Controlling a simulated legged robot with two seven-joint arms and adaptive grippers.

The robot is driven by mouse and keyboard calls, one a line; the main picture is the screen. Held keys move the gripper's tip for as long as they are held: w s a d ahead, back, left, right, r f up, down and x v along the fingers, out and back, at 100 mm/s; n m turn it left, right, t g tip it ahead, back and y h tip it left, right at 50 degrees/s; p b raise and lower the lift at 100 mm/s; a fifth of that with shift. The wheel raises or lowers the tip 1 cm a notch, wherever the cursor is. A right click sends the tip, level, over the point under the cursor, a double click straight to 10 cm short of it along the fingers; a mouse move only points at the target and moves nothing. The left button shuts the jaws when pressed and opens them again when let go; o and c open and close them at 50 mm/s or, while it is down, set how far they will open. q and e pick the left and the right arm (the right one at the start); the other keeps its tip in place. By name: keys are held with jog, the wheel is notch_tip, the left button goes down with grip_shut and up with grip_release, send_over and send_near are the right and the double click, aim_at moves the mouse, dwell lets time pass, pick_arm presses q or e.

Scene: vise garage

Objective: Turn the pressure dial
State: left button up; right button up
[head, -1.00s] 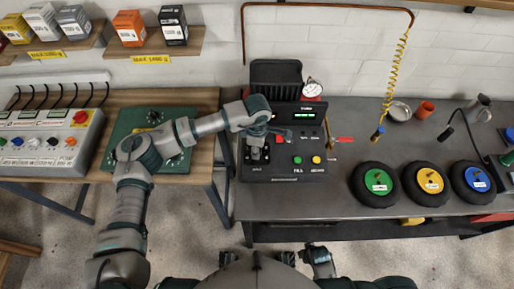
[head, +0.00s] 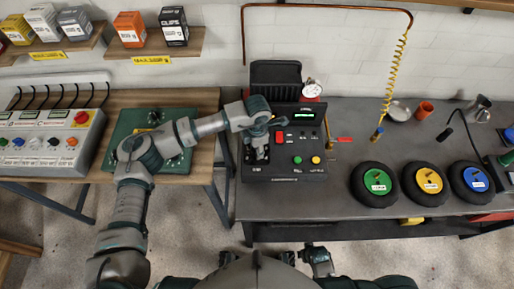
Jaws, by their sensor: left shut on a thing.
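A black pressure machine (head: 299,171) stands at the left end of the dark workbench, with a small lit green display, a red switch, and a green and a yellow button on its front. My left gripper (head: 258,150) is over the left side of its panel, pointing down, and is shut on the dial there. The dial is mostly hidden by the fingers. A round white gauge (head: 311,88) sits at the machine's back right. My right gripper (head: 318,258) is low at the bottom middle, away from the bench; its fingers are too small to read.
A yellow coiled hose (head: 392,85) hangs behind. A grey control box (head: 48,142) and green board (head: 150,140) are on the wooden table at left.

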pick_arm(q)
jog(key=shift+w, duration=0.1)
pick_arm(e)
jog(key=shift+s+f, duration=0.1)
jog(key=shift+s, duration=0.2)
pick_arm(q)
jog(key=o, duration=1.2)
jog(key=shift+c, duration=0.2)
jog(key=shift+r, duration=0.1)
notch_tip(320, 180, up, 12)
jog(key=shift+f, duration=0.2)
pick_arm(e)
jog(key=shift+w, duration=0.1)
